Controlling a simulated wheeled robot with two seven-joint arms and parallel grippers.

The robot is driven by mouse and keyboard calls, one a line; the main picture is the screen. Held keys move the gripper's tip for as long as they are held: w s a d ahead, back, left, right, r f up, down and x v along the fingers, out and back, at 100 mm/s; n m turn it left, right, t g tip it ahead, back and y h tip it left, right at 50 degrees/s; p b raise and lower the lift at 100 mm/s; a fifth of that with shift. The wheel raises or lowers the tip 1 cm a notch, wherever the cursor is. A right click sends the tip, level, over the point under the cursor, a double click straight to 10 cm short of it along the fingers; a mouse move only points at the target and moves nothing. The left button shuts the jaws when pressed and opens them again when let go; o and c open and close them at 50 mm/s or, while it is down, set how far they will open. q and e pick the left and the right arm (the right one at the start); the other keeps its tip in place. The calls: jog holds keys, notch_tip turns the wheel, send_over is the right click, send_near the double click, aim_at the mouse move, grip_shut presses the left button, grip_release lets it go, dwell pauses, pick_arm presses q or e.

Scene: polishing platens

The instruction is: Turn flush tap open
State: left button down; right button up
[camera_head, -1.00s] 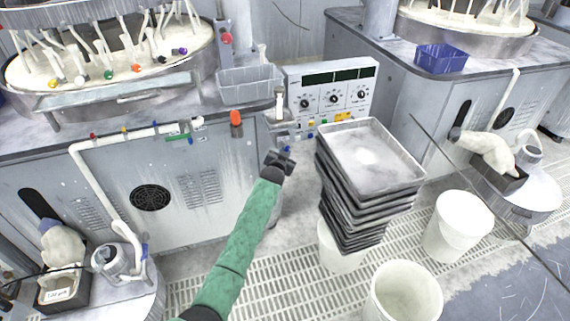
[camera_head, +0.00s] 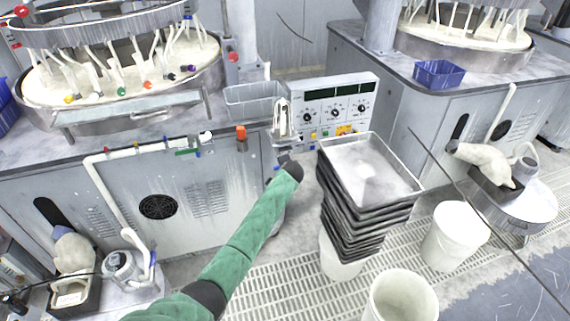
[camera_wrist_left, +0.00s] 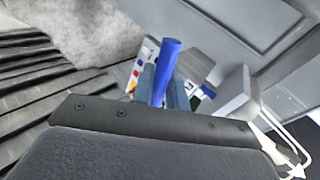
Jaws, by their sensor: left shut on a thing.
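The flush tap shows in the left wrist view as a blue handle (camera_wrist_left: 167,68) standing up between my left gripper's two fingers (camera_wrist_left: 162,90). The fingers are closed on it. In the head view my left gripper (camera_head: 284,158) is at the front corner of the left machine, just below the control panel and left of the tray stack. There the tap is mostly hidden by my gripper and wrist. The tap's body and outlet cannot be made out. My right gripper is in neither view.
A stack of grey trays (camera_head: 330,148) stands close to the right of my gripper. The control panel (camera_head: 336,92) is just above. White buckets (camera_head: 404,300) stand on the grated floor. An orange knob (camera_head: 241,133) and a grey bin (camera_head: 254,98) are near the machine edge.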

pick_arm(q)
jog(key=shift+r+m+y, duration=0.15)
jog(key=shift+m+y, duration=0.15)
jog(key=shift+y, duration=0.2)
jog(key=shift+a+r+m+g+y+p, duration=0.1)
jog(key=shift+m+g+y+p, duration=0.2)
jog(key=shift+m+p, duration=0.1)
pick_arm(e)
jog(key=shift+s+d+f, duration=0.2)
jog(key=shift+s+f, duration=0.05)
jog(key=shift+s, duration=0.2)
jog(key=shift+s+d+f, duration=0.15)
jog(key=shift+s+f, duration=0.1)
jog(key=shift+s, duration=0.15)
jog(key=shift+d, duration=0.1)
pick_arm(q)
jog(key=c, duration=1.5)
grip_release()
jog(key=shift+o, duration=0.2)
